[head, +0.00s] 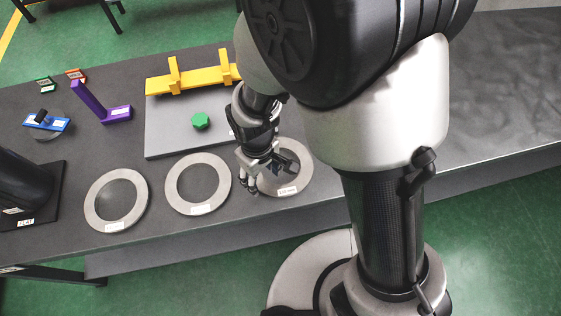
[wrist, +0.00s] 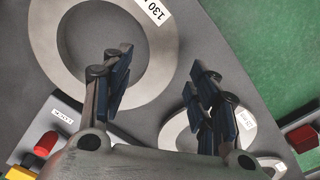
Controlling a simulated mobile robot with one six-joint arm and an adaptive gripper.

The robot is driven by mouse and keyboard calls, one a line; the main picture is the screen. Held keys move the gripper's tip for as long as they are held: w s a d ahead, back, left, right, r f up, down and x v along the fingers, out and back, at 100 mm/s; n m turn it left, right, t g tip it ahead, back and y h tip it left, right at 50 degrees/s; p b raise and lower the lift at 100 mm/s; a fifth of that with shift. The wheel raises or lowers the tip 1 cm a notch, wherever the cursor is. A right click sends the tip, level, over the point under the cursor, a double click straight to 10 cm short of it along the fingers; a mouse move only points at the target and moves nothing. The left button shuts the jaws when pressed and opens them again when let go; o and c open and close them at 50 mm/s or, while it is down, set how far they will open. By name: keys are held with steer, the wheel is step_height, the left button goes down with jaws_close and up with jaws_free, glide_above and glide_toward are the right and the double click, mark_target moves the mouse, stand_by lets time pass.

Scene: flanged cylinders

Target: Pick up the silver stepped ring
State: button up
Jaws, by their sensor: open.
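Three flat grey rings with white labels lie along the table's front in the head view: a left ring (head: 97,212), a middle ring (head: 173,190) and a right ring (head: 305,165). My gripper (head: 268,176) is over the right ring and hides part of it. In the wrist view the open gripper (wrist: 160,72) has its fingers apart with nothing between them. A large ring labelled 130 (wrist: 158,72) lies under the left finger. A smaller, paler silver ring (wrist: 172,131) is partly hidden by the right finger. I cannot tell which ring is stepped.
A grey plate (head: 165,135) bears a yellow bracket (head: 205,78) and a green knob (head: 201,120). A purple L-shaped piece (head: 90,102), a blue piece (head: 55,124) and a black cylinder (head: 22,180) stand left.

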mark_target(262, 183)
step_height(262, 183, down, 4)
steer(key=shift+r+b, duration=0.25)
steer(key=shift+b, duration=0.3)
steer(key=shift+r, duration=0.1)
steer(key=shift+s, duration=0.1)
steer(key=shift+c, duration=0.6)
jaws_close()
